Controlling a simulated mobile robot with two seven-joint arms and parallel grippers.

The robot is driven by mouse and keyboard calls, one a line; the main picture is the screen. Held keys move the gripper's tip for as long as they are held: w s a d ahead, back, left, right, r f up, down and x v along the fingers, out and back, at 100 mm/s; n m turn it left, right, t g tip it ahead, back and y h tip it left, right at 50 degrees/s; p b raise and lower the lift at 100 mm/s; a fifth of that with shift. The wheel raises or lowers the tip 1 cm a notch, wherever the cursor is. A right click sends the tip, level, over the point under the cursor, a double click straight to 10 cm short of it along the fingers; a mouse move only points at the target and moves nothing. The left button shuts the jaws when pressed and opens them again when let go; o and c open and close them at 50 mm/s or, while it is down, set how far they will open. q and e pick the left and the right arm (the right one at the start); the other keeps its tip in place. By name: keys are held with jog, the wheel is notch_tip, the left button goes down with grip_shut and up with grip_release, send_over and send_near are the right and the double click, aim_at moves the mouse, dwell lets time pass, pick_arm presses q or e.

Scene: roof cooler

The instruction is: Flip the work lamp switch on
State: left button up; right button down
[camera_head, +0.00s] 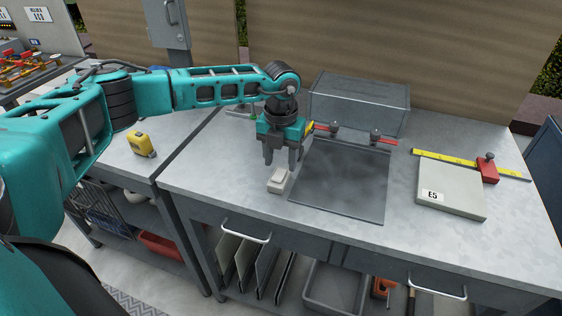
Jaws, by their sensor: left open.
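A small pale box (277,182), which looks like a switch housing, sits on the metal workbench left of the dark panel. Its rocker position is too small to tell. My left gripper (281,164) points down just above the box, with its fingers apart and nothing between them. I cannot tell whether a fingertip touches the box. No lamp can be clearly made out. My right gripper is not in view.
A dark flat panel (343,180) lies right of the box, with a clear case (360,101) behind it. A grey slab marked E5 (452,184), a yellow ruler (447,160) with a red slider and a yellow tape measure (141,144) also lie on the worktops.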

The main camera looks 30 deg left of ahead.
pick_arm(q)
jog(key=shift+f, duration=0.9)
jog(key=shift+c, duration=0.2)
